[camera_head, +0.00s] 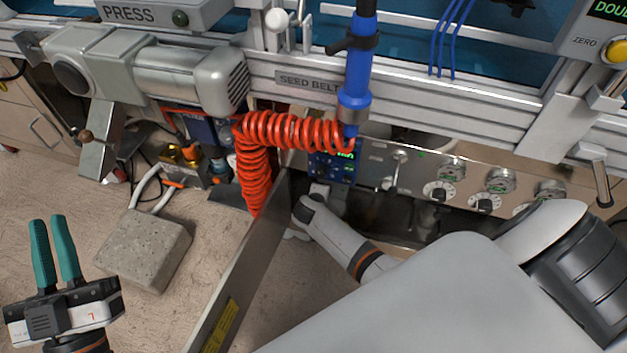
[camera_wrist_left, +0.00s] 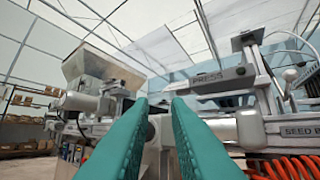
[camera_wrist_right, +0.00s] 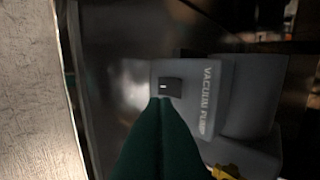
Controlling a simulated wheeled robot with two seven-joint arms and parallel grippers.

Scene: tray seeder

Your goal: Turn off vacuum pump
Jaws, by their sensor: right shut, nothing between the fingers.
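The vacuum pump (camera_wrist_right: 232,95) is a grey housing lettered "VACUUM PUMP" in the right wrist view. A small dark rocker switch (camera_wrist_right: 170,86) with a white mark sits on its lighter grey face. My right gripper (camera_wrist_right: 160,102) is shut and empty, its green fingertips right at the lower edge of the switch. I cannot tell whether they touch it. In the head view my right arm reaches under the machine, and its fingers are hidden there. My left gripper (camera_head: 48,221) is open and empty at the lower left; its green fingers also show in the left wrist view (camera_wrist_left: 163,103).
A slanted metal panel (camera_head: 240,265) stands just left of my right arm. A coiled red hose (camera_head: 290,131) hangs above it. A control panel with knobs (camera_head: 440,190) lies to the right. A stone-like block (camera_head: 143,248) lies on the floor near my left gripper.

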